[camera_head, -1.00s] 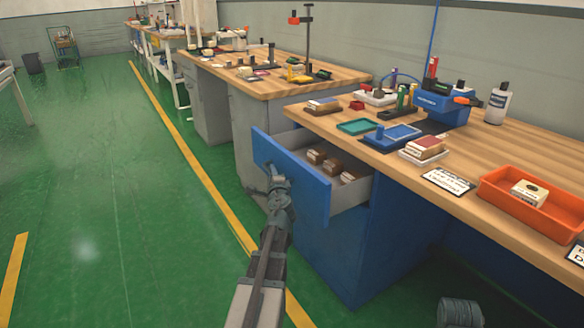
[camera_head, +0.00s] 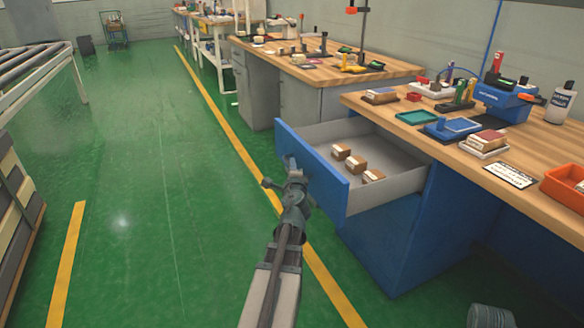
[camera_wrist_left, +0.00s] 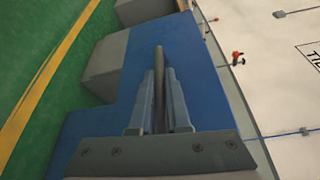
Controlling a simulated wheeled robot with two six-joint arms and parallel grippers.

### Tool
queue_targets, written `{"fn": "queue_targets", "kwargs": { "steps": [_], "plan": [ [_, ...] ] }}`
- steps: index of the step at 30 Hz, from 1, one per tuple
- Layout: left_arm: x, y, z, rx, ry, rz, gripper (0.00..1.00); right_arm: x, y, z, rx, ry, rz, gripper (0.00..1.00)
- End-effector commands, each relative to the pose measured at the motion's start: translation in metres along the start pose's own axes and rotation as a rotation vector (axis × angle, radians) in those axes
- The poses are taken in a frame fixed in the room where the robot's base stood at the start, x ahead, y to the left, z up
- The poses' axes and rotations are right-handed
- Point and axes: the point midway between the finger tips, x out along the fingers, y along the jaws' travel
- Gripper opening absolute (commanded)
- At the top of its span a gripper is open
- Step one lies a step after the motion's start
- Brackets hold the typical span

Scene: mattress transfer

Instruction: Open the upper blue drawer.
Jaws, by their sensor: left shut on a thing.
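The upper blue drawer (camera_head: 325,178) of the blue workbench cabinet (camera_head: 385,235) stands well open, and its grey inside shows in the head view. Several small brown boxes (camera_head: 357,164) lie in it. My left gripper (camera_head: 291,170) is at the outer face of the drawer front. In the left wrist view, its two fingers (camera_wrist_left: 160,95) are shut on the drawer's bar handle (camera_wrist_left: 159,58). The drawer's blue front (camera_wrist_left: 125,85) fills much of that view behind the fingers. My right gripper is not in view.
The wooden bench top (camera_head: 425,150) above the drawer holds trays, a blue device (camera_head: 500,101) and an orange bin (camera_head: 565,186). A stack with grey and cream layers (camera_head: 14,215) stands at the left edge. Green floor (camera_head: 150,220) is clear between.

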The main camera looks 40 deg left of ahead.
Motion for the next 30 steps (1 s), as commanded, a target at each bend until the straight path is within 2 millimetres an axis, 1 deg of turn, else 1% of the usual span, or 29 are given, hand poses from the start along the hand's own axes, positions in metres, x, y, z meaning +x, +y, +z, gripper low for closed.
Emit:
{"fn": "queue_targets", "kwargs": {
  "steps": [8,9,13,23,26,30],
  "plan": [
    [0.0,0.0,-0.001,0.0,0.001,0.0,0.0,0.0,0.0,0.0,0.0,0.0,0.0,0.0],
    [0.0,0.0,-0.001,0.0,0.001,0.0,0.22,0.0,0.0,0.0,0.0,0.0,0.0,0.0],
    [0.0,0.0,0.0,0.0,0.001,0.0,0.45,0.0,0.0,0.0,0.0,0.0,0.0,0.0],
    [-0.001,0.0,0.0,0.0,0.0,0.0,0.45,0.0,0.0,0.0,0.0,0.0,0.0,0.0],
    [-0.004,0.0,0.0,0.0,0.001,0.0,0.45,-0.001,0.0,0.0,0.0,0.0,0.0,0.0],
    [-0.014,0.0,0.001,0.0,0.002,-0.001,0.45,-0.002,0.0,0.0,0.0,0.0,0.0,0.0]
  ]
}}
